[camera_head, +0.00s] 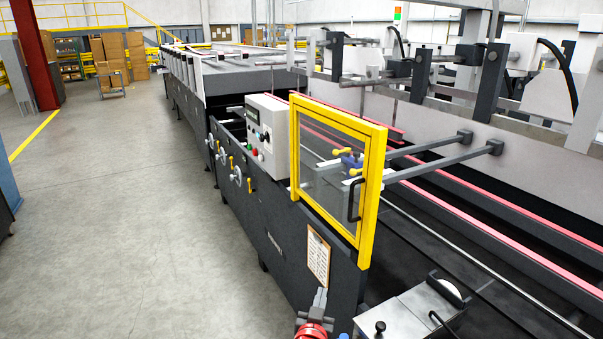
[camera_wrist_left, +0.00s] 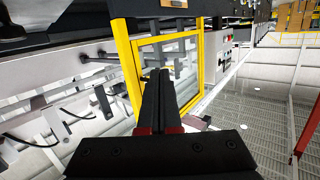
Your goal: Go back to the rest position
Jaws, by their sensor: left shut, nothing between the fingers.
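My left gripper (camera_head: 319,298) shows at the bottom middle of the head view, in front of the dark side of the folder gluer (camera_head: 285,225). Its fingers are shut together with nothing between them. The left wrist view shows the same dark fingers (camera_wrist_left: 162,75) pointing toward the yellow-framed guard door, in a picture that looks upside down. The fingers appear apart from the door, though the exact distance is unclear. My right gripper is not in view.
The yellow guard door (camera_head: 373,200) with a clear panel and black handle stands shut on the machine. A control box (camera_head: 267,135) is behind it. A clipboard (camera_head: 318,257) hangs on the machine side near my gripper. The floor (camera_head: 130,210) to the left is clear.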

